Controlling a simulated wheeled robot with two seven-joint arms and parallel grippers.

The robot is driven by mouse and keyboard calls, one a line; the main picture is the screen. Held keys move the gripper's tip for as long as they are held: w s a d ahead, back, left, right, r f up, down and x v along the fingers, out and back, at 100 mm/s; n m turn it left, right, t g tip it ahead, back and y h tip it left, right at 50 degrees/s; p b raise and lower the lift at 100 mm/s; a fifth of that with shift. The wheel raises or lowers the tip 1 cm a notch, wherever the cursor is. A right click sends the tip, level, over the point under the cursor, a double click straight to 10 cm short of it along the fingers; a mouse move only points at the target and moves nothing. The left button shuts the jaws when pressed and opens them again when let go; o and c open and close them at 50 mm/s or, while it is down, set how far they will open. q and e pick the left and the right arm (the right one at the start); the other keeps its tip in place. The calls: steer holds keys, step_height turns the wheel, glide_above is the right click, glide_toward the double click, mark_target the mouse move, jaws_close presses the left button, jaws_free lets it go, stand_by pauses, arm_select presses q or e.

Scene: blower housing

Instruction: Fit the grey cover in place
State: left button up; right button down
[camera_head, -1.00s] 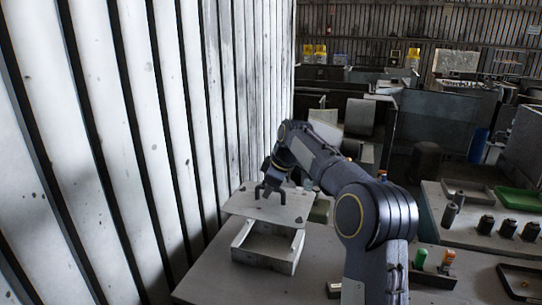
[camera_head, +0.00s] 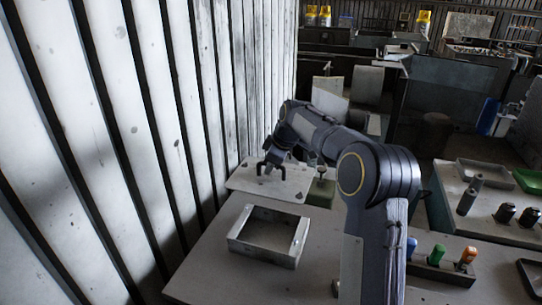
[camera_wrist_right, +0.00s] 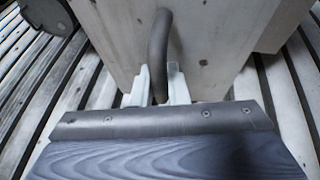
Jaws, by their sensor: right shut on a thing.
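The grey cover (camera_head: 240,180) is a flat plate with a dark loop handle. It is beyond the open housing (camera_head: 240,246), toward the back of the table. My right gripper (camera_head: 272,162) is shut on the cover's handle, at the end of my right arm. In the right wrist view the two light fingers (camera_wrist_right: 156,86) pinch the dark handle (camera_wrist_right: 160,40), with the plate (camera_wrist_right: 225,45) behind it. The housing is a rectangular frame, open at the top, on the table. I cannot tell whether the cover touches the table. My left gripper is not in view.
A green block (camera_head: 319,196) with a knob on top stands right of the cover. A ribbed wall (camera_head: 120,120) runs close along the left. A holder with coloured pieces (camera_head: 436,266) is at the right. The table (camera_head: 210,268) is bare around the housing.

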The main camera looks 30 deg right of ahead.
mark_target(270, 176)
step_height(270, 176, down, 3)
steer(key=shift+s+f, duration=0.1)
step_height(270, 176, down, 15)
steer(key=b, duration=1.1)
steer(key=shift+s+a+r, duration=0.15)
steer(key=shift+a+r, duration=0.05)
steer(key=shift+a, duration=0.15)
steer(key=shift+f+b, duration=0.35)
steer(key=shift+b, duration=0.05)
steer(key=shift+s+f, duration=0.1)
